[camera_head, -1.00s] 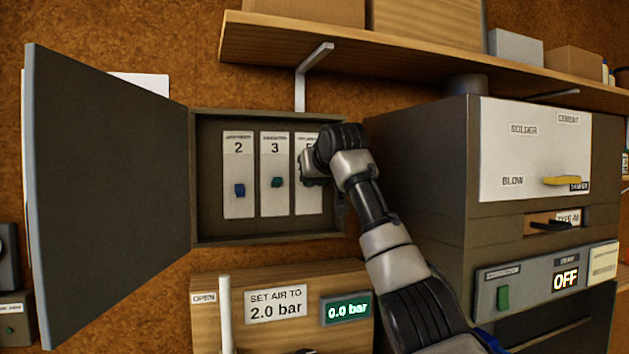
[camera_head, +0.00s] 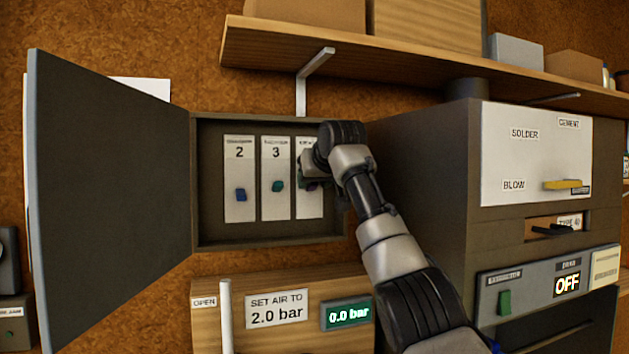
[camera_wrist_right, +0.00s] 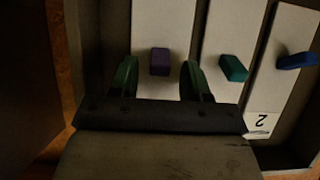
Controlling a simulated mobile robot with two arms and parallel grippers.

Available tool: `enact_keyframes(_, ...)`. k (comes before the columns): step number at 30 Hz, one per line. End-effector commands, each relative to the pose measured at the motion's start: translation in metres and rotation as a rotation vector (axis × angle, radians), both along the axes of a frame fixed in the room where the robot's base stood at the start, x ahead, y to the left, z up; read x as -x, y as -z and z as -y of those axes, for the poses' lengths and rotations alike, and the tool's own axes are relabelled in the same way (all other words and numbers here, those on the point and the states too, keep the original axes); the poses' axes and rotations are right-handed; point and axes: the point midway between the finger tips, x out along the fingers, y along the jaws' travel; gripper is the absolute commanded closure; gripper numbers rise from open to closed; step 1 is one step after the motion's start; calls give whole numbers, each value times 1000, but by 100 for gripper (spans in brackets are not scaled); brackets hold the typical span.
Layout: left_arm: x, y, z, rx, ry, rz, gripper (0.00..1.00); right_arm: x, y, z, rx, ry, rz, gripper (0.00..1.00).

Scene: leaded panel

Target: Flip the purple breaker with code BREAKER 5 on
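The breaker box (camera_head: 270,241) is open on the wall, with its door swung to the left. Inside are plate 2 with a blue switch (camera_head: 240,195), plate 3 with a green switch (camera_head: 277,186), and a third plate (camera_head: 301,205) partly hidden by my right gripper. In the right wrist view the purple switch (camera_wrist_right: 160,62) sits between the two fingers of my right gripper (camera_wrist_right: 158,75). The fingers are apart, with a gap on each side of the switch. The third plate's number is hidden. My left gripper is not in view.
The open door (camera_head: 110,200) fills the left side. A grey cabinet (camera_head: 420,180) stands close on the right of the box. A wooden shelf (camera_head: 420,65) runs above, and a wooden air panel (camera_head: 209,330) is below.

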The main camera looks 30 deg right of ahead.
Motion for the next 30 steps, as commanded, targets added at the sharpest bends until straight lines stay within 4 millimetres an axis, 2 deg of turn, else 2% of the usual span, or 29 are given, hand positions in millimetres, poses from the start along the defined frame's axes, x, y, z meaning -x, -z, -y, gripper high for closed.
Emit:
enact_keyframes(6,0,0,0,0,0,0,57,0,1,0,-1,0,-2,53)
enact_keyframes(10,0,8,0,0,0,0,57,7,-1,-1,-1,0,1,53)
enact_keyframes(18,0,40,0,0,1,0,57,50,-22,-13,0,-2,4,53)
enact_keyframes(22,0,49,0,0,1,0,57,71,-35,-17,0,-1,3,53)
enact_keyframes(30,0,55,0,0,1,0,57,91,-49,-22,0,0,-1,53)
